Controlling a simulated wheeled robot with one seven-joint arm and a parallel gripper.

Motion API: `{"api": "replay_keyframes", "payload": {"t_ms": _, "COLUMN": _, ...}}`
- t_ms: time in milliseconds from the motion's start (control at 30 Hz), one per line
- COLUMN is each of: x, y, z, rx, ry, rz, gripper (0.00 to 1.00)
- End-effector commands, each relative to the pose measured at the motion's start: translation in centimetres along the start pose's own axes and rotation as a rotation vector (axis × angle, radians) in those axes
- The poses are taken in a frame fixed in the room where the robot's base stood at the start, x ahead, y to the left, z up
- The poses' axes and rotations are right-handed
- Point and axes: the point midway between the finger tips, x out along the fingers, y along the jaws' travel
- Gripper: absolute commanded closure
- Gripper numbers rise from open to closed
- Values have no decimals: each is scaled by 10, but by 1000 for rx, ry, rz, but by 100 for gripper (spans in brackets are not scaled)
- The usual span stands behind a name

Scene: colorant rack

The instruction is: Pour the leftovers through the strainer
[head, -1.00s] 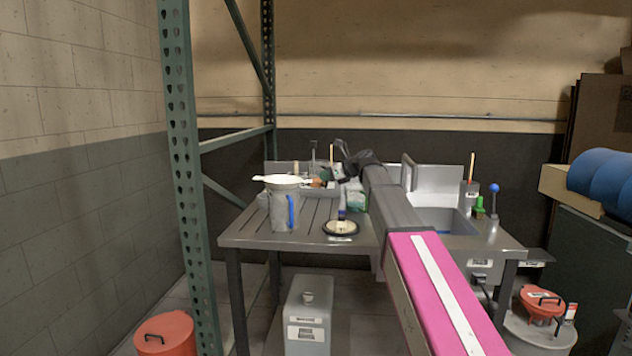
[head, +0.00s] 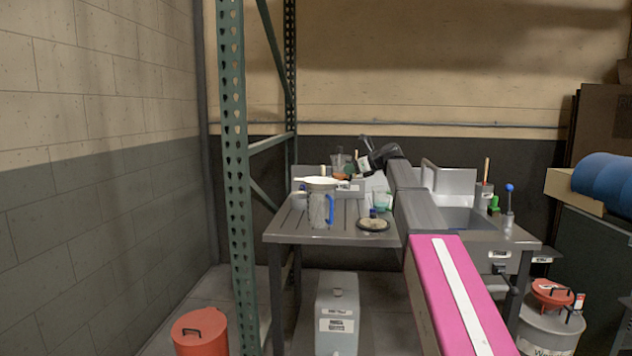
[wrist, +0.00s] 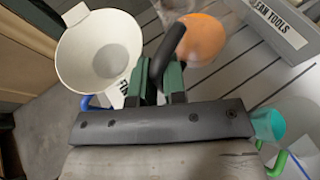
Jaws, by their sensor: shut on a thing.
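A white cone-shaped strainer (head: 318,182) sits on top of a grey pitcher (head: 320,208) with a blue handle, on the metal table. In the wrist view the strainer (wrist: 100,50) opens upward at the upper left, left of my gripper. My gripper (wrist: 158,80) is shut on a black handle (wrist: 168,55) between its green fingers. The handle seems to belong to a round vessel with an orange face or contents (wrist: 203,40), just beyond the fingers; what is inside is unclear. In the head view my gripper (head: 368,160) is small, over the back of the table.
A grey bin marked for clean tools (wrist: 275,30) stands at the back. A teal cup (wrist: 266,125) is right of my gripper. A dark round dish (head: 373,225) lies near the table's front edge.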

Motion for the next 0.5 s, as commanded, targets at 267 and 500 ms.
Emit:
{"api": "replay_keyframes", "payload": {"t_ms": 267, "x": 0, "y": 2, "z": 0, "rx": -19, "ry": 0, "rz": -8, "gripper": 100}}
{"api": "replay_keyframes", "payload": {"t_ms": 500, "x": 1, "y": 9, "z": -1, "rx": -103, "ry": 6, "rz": -42, "gripper": 100}}
